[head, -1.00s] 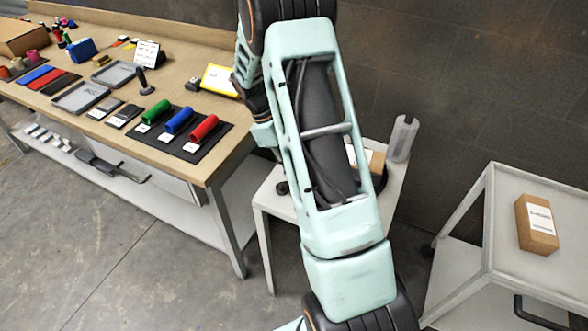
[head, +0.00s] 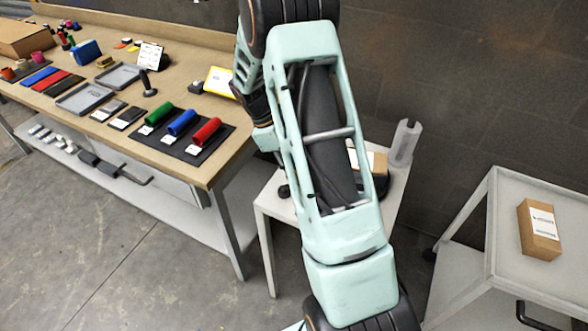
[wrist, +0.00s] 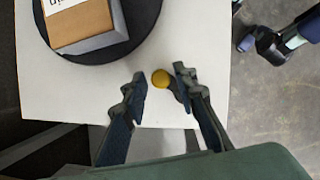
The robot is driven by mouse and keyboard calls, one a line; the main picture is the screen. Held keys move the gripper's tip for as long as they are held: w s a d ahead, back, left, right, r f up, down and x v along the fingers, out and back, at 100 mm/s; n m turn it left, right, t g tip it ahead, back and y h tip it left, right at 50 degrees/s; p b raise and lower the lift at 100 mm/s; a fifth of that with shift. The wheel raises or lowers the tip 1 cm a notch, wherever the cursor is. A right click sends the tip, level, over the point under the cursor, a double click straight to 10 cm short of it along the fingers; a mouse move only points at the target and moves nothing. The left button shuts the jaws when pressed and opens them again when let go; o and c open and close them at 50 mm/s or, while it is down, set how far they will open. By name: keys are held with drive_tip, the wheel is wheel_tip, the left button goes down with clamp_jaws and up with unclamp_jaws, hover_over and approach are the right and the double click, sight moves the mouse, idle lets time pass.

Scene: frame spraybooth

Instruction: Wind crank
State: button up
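A round yellow knob (wrist: 160,78), which looks like the crank's grip, shows in the wrist view near the edge of a white table (wrist: 75,104). A dark piece beside it is partly hidden by my right finger, so the crank's arm is not clear. My gripper (wrist: 160,86) is open, with one finger on each side of the knob. The right finger is close to it; a gap shows at the left. A black round turntable (wrist: 140,38) carries a cardboard box (wrist: 83,24). In the head view my arm hides the gripper, the knob and much of this small table (head: 273,205).
A long workbench (head: 215,172) with colored rolls and trays stands at left. A cart (head: 560,278) with a cardboard box (head: 538,228) is at right. Open floor (head: 120,265) lies in front.

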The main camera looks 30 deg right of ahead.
drive_tip(key=shift+o, duration=0.4)
drive_tip(key=v, duration=1.2)
drive_tip(key=shift+a, duration=0.1)
